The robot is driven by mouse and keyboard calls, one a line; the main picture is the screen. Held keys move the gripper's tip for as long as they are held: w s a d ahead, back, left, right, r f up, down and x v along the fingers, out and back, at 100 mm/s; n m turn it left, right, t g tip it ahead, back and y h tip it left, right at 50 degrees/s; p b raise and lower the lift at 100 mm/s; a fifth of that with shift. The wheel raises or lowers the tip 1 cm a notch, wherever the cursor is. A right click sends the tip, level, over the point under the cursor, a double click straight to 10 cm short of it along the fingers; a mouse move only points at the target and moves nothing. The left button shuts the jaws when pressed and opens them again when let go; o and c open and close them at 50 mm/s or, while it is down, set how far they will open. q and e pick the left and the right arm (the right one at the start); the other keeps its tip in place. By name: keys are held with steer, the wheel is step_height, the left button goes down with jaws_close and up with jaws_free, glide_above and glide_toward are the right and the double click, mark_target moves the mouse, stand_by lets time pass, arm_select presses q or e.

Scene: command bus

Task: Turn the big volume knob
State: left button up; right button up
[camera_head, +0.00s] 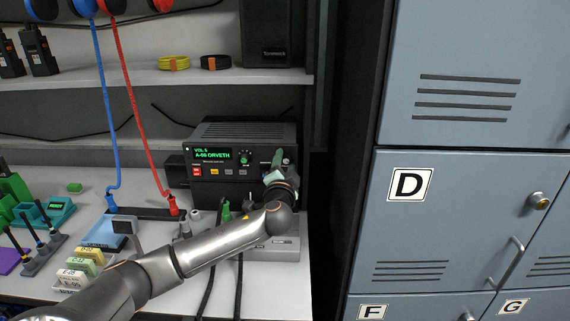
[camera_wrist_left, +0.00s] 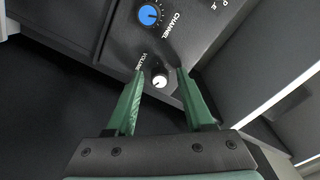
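The black radio (camera_head: 243,146) stands on the bench in the head view. Its green display (camera_head: 213,155) reads VOL 5 and A-06 DRVETH. In the left wrist view the volume knob (camera_wrist_left: 160,80), dark with a white face, sits beside the word VOLUME. My left gripper (camera_wrist_left: 160,73) has its green fingers open, one on each side of this knob, with gaps showing. I cannot tell how deep the fingertips reach. In the head view my left gripper (camera_head: 276,167) is at the right end of the radio's front and hides the knob there. My right gripper is not in view.
A blue channel knob (camera_wrist_left: 149,15) is close to the volume knob. A green-ringed knob (camera_head: 245,157) is left of my gripper. A grey box (camera_head: 278,248) lies below my wrist. Blue lockers (camera_head: 460,190) stand at the right. Red and blue cables (camera_head: 133,100) hang at the left.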

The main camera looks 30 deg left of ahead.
arm_select(q)
jaws_close()
stand_by(0.4)
